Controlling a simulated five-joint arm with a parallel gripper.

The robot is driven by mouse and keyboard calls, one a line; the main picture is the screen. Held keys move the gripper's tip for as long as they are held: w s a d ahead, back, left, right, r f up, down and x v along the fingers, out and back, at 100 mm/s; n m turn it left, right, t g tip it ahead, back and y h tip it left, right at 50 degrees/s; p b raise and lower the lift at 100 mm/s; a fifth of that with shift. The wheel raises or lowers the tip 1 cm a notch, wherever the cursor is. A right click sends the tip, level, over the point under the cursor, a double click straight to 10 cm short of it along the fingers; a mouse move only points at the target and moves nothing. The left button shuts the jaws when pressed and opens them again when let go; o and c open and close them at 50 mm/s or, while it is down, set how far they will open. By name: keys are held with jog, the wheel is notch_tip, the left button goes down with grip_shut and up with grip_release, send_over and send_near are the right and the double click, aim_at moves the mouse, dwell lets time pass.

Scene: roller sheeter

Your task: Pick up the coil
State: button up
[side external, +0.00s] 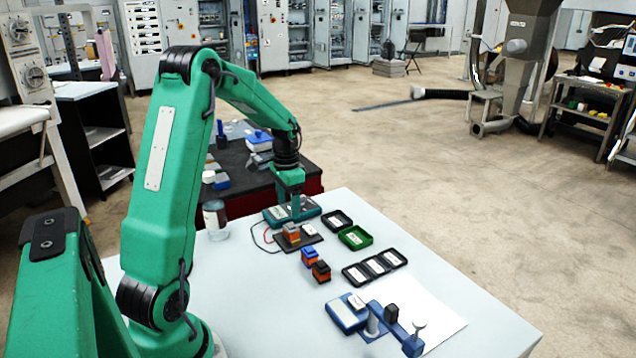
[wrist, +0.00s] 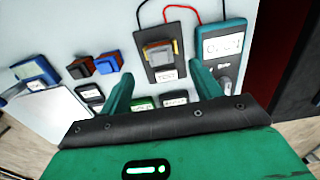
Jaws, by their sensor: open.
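One coil (side external: 291,234), with a dark top and orange sides, sits on a black test board (side external: 313,240); the wrist view shows this coil (wrist: 158,55) ahead of the fingers. A blue-and-orange coil (side external: 309,257) and a black-and-orange coil (side external: 321,271) stand side by side on the table. The wrist view shows the blue one (wrist: 107,64) and the other one (wrist: 79,68) at left. My gripper (side external: 294,210) is above the table by the teal meter. In the wrist view its two fingers (wrist: 163,82) are apart, with nothing between them.
The teal meter (wrist: 222,45) has red and black leads running to the board. A green tray (side external: 355,238), a black tray (side external: 337,220) and a three-part black tray (side external: 374,267) lie to the right. A blue fixture (side external: 346,315) stands near white paper (side external: 430,317). A bottle (side external: 215,220) stands at left.

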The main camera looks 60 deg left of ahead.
aim_at(291, 224)
jog(key=shift+f, duration=0.15)
jog(key=shift+w+f, duration=0.2)
jog(key=shift+f, duration=3.55)
jog(key=c, duration=1.2)
jog(key=shift+c, duration=0.2)
jog(key=shift+r, duration=0.2)
jog(key=shift+r, duration=0.5)
jog(key=r, duration=0.3)
jog(key=shift+w+d+r, duration=0.1)
jog(key=shift+d+r, duration=0.05)
jog(key=shift+d, duration=0.15)
jog(key=d+r, duration=0.6)
jog(key=d, duration=0.5)
jog(key=shift+w+r, duration=0.2)
jog(key=shift+w, duration=0.25)
